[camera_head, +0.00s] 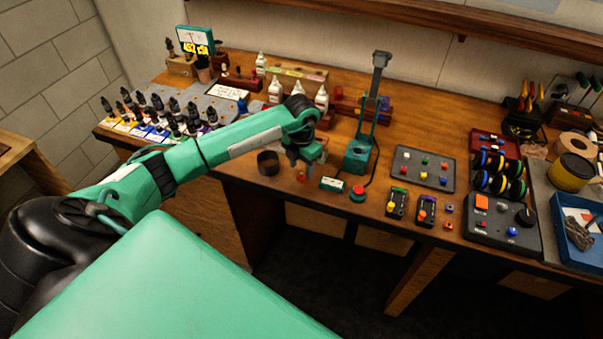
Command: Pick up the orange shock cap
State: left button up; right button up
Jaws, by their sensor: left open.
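My left gripper (301,166) points down over the front part of the bench, left of the green press. It is open, and nothing shows held in it. A tiny orange spot shows just below its fingers, too small to make out. A small black holder (426,211) with an orange part on it stands near the front edge, well to the right of my gripper. I cannot tell which orange piece is the shock cap. My right gripper is not in view.
A dark round cup (268,163) stands just left of my gripper. A green press (359,155), a red button (357,193) and a small white-faced box (332,184) are close on its right. A grey tray (423,168) holds small coloured parts. Several shocks stand at the left on a rack.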

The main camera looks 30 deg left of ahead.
aim_at(301, 176)
pick_arm(q)
jog(key=shift+w+f+p, duration=0.15)
jog(key=shift+f+p, duration=0.3)
jog(key=shift+f, duration=1.15)
jog(key=c, duration=1)
jog(key=shift+c, duration=0.2)
jog(key=shift+r, duration=0.15)
